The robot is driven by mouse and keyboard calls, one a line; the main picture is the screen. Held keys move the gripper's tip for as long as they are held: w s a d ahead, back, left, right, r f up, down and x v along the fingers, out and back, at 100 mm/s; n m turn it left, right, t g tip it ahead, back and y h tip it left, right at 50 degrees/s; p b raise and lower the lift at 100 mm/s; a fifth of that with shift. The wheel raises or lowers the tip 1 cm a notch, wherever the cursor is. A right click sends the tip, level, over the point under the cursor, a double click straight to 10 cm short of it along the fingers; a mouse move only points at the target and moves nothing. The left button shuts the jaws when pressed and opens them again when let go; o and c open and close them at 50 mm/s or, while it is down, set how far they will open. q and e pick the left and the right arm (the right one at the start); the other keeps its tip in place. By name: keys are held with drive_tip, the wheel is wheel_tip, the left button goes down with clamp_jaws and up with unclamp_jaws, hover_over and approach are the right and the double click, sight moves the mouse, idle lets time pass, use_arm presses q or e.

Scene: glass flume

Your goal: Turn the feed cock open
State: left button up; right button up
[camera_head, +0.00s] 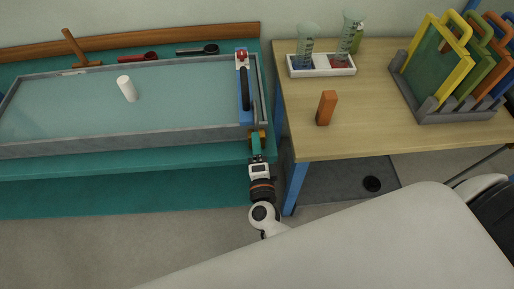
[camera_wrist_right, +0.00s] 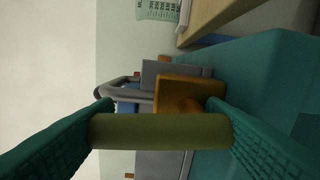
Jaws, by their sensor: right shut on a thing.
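The feed cock shows as a brass-yellow piece (camera_head: 262,134) at the near right corner of the glass flume (camera_head: 190,132). In the right wrist view its olive-yellow bar handle (camera_wrist_right: 160,131) lies across the picture, in front of an orange-brown body (camera_wrist_right: 188,92). My right gripper (camera_head: 257,146) reaches up to the cock from the near side. In the wrist view its two green fingers (camera_wrist_right: 160,128) press on the ends of the bar, shut on it. How far the cock is turned cannot be told. My left gripper is not in view.
A white cylinder (camera_head: 126,89) stands in the flume. A dark and blue bar (camera_head: 245,88) runs along its right end. The wooden table (camera_head: 400,118) at right holds an orange block (camera_head: 326,108), a white tray (camera_head: 322,72) with beakers and a rack (camera_head: 455,115) of coloured frames.

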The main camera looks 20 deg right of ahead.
idle(0.3)
drive_tip(key=o, duration=1)
